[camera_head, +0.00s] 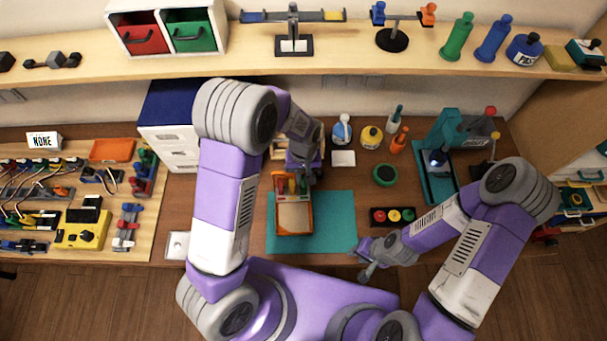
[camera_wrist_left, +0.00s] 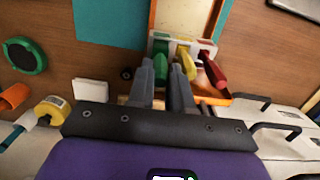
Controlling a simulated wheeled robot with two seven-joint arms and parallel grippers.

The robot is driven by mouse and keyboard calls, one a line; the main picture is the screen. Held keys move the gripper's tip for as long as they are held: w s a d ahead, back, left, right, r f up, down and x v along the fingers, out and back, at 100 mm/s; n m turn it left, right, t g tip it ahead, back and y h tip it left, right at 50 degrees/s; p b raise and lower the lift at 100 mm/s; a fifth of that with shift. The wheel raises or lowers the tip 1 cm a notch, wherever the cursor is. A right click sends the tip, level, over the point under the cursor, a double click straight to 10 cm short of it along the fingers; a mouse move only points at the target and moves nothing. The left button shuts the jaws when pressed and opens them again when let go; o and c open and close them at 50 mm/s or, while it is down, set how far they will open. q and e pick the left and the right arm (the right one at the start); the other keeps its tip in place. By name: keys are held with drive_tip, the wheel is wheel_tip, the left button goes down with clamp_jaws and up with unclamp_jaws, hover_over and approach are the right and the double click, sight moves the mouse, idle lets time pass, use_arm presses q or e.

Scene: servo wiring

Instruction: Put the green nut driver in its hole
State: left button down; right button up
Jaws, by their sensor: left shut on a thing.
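The green nut driver (camera_wrist_left: 160,52) is between the fingertips of my left gripper (camera_wrist_left: 162,72), which is shut on it. It is at the left end of a pale rack (camera_wrist_left: 206,44), beside a yellow driver (camera_wrist_left: 187,64) and a red driver (camera_wrist_left: 213,74). The fingers hide part of the green driver, and I cannot tell whether its shaft is inside a hole. In the head view my left gripper (camera_head: 303,172) is over the back end of the orange tray (camera_head: 294,232). My right gripper (camera_head: 366,268) is low near the table's front edge, its jaw gap unclear.
The tray stands on a teal mat (camera_head: 335,222). A block with red, yellow and green buttons (camera_head: 392,216) and a round green-topped item (camera_head: 384,175) lie to the right. White drawers (camera_head: 172,145) stand behind left. A wiring board (camera_head: 110,215) fills the left.

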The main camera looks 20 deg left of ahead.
use_arm(q)
drive_tip(key=shift+f+b, duration=0.35)
drive_tip(key=shift+f, duration=0.15)
use_arm(e)
drive_tip(key=shift+f, duration=0.35)
use_arm(q)
drive_tip(key=shift+c, duration=2.4)
unclamp_jaws()
drive_tip(key=shift+s, duration=0.1)
use_arm(e)
drive_tip(key=shift+d, duration=0.1)
use_arm(q)
drive_tip(key=shift+a+r+p, duration=0.1)
drive_tip(key=shift+r+p, duration=0.5)
drive_tip(key=shift+r, duration=0.1)
use_arm(e)
drive_tip(key=shift+r, duration=0.55)
use_arm(q)
drive_tip(key=shift+w+r+p, duration=0.2)
drive_tip(key=shift+r+p, duration=0.8)
drive_tip(key=shift+r, duration=0.45)
drive_tip(key=shift+w+r+p, duration=0.15)
drive_tip(key=shift+r+p, duration=0.85)
drive_tip(key=shift+r, duration=0.4)
use_arm(e)
drive_tip(key=shift+r, duration=2)
use_arm(q)
drive_tip(key=shift+s+f, duration=0.1)
use_arm(e)
drive_tip(key=shift+s, duration=0.1)
